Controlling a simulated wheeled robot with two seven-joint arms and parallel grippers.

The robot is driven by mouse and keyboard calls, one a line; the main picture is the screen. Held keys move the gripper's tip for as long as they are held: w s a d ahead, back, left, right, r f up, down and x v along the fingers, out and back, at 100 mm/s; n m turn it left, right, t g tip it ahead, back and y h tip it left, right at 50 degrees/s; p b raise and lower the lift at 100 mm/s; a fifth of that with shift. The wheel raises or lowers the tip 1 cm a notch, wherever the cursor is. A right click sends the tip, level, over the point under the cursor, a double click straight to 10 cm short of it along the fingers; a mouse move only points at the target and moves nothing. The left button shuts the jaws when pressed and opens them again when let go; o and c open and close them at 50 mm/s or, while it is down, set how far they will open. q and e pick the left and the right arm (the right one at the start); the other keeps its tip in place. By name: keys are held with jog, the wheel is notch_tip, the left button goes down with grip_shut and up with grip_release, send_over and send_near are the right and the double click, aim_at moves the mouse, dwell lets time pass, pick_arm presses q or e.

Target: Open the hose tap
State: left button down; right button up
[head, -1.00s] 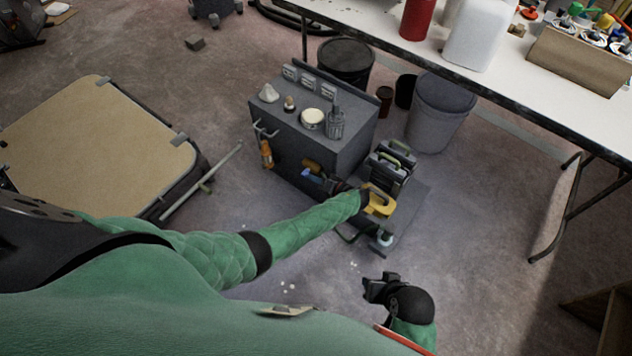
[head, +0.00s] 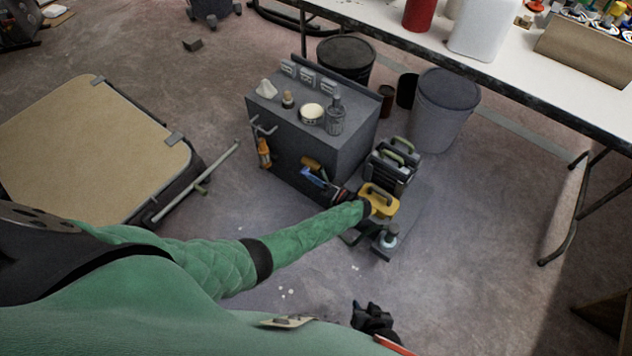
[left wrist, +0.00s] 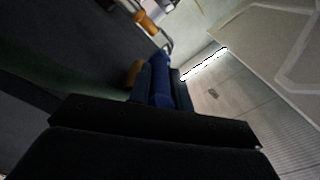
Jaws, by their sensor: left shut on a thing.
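A blue handle (head: 314,178), apparently the hose tap's lever, is at the front of the grey cabinet; the tap's body is hidden. In the left wrist view the blue handle (left wrist: 160,78) lies between the dark fingers. My left gripper (head: 325,185) is shut on it, reaching in from the right, low by the cabinet front. An orange-brown part (head: 311,163) sits just above the blue handle, and it shows beside it in the left wrist view (left wrist: 134,73). My right gripper (head: 373,317) is low at the bottom of the head view, away from the cabinet; its fingers are unclear.
The grey cabinet (head: 293,145) carries bottles and tins. An orange-handled tool (head: 264,153) hangs on its front left.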

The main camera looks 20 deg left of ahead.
dwell(0.4)
pick_arm(q)
jog(key=c, duration=1.3)
grip_release()
jog(key=shift+d, duration=0.15)
jog(key=b+v, duration=0.1)
jog(key=v, duration=0.6)
jog(key=shift+d, duration=0.25)
jog(key=shift+s, duration=0.15)
